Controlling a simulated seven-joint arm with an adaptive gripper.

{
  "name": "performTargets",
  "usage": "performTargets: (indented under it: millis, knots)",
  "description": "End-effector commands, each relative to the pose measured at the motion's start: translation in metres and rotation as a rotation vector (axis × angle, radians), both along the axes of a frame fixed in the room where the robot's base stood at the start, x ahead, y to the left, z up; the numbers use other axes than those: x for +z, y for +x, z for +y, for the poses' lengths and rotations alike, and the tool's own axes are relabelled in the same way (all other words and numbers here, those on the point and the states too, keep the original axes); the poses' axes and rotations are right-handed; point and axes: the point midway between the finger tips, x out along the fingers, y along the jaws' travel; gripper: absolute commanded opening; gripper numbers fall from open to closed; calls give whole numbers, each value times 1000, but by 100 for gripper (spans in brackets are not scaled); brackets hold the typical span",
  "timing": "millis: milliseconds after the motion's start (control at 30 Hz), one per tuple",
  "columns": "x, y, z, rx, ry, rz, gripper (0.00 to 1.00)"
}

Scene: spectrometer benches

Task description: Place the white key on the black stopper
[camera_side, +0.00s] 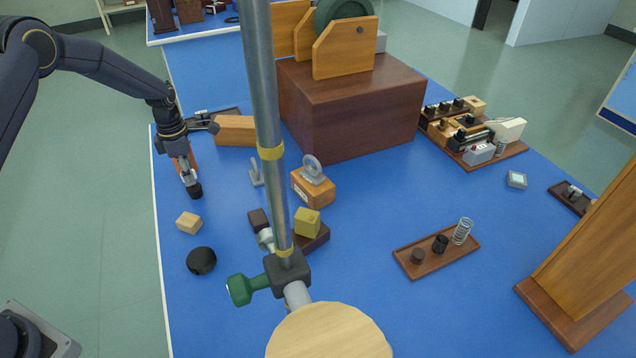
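My gripper (194,190) points down above the left side of the blue table, just above and behind a small light wooden block (189,222). Its fingertips are dark and small, and I cannot tell whether they are apart. A small black cylinder (440,243), which may be the black stopper, stands upright on a brown wooden tray (409,268), between a brown cylinder (417,256) and a clear coil-like piece (463,231). I cannot make out the white key for certain. A small pale grey upright piece (256,172) stands near the table's middle.
A grey stand pole (263,110) with a green knob (240,289) crosses the foreground. A large brown box (350,110) stands behind. A yellow cube (307,221) sits centrally. Blue table is clear between centre and tray.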

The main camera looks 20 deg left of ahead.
Motion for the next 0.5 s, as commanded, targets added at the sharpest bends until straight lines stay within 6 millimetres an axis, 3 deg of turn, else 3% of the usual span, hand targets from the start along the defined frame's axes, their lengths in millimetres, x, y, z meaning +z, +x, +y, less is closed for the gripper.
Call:
performTargets:
  millis: [300, 500]
  knots:
    - [72, 1, 0, -1, 1, -5, 37]
    - [100, 0, 0, 0, 0, -1, 37]
